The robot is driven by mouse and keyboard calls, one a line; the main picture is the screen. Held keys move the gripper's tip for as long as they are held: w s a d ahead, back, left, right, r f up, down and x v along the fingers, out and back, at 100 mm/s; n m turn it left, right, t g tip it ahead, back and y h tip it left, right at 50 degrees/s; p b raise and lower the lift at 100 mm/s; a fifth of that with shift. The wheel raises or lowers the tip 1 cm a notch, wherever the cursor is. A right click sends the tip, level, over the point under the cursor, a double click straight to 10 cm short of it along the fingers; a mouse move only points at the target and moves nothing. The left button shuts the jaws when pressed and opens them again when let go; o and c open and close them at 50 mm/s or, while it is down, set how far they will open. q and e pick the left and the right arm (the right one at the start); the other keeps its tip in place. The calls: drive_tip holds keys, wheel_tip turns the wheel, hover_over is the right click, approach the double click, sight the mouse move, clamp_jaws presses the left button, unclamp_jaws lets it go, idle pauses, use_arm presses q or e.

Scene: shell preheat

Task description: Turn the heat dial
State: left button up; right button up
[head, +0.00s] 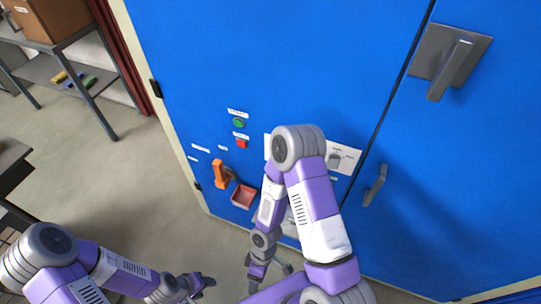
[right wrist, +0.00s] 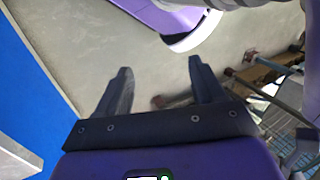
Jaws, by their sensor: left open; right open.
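A grey dial (head: 335,160) sits on a white plate (head: 350,153) on the blue cabinet front, just right of my right arm. Another white plate is mostly hidden behind that arm, so I cannot tell what is on it. The label text is too small to read. My right gripper (head: 270,272) hangs low in front of the cabinet, below the dial and apart from it. In the right wrist view it (right wrist: 160,85) is open and empty, over bare floor. My left gripper (head: 203,283) is open and empty at the bottom, left of the right one, away from the cabinet.
The blue cabinet (head: 270,60) carries a green button (head: 239,123), a red button (head: 241,143), an orange handle (head: 219,175), a red tray (head: 243,196) and grey door handles (head: 450,65) (head: 375,185). A shelf (head: 65,45) stands at left. The floor (head: 110,180) left of the cabinet is clear.

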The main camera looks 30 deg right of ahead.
drive_tip(key=s+d+r+n+g+h+p, duration=0.2)
drive_tip(key=s+d+r+n+g+h, duration=0.15)
drive_tip(key=n, duration=0.85)
drive_tip(key=w+d+r+n+t+h+p, duration=0.5)
drive_tip(key=d+n+h, duration=0.4)
drive_tip(key=n, duration=0.6)
drive_tip(key=w+r+n+t+h+p, duration=0.65)
drive_tip(key=w+r+n+t, duration=0.75)
drive_tip(key=r+n, duration=0.65)
use_arm(q)
wheel_tip(320, 180, up, 15)
use_arm(e)
drive_tip(key=w+d+f+n+g, duration=0.1)
drive_tip(key=w+d+f+n, duration=0.1)
drive_tip(key=w+d, duration=0.3)
drive_tip(key=shift+w+d+y, duration=0.25)
drive_tip(key=shift+y, duration=0.15)
use_arm(q)
drive_tip(key=shift+s+a, duration=0.1)
drive_tip(key=shift+a, duration=0.05)
use_arm(e)
drive_tip(key=shift+f+n, duration=0.1)
drive_tip(key=shift+n, duration=0.15)
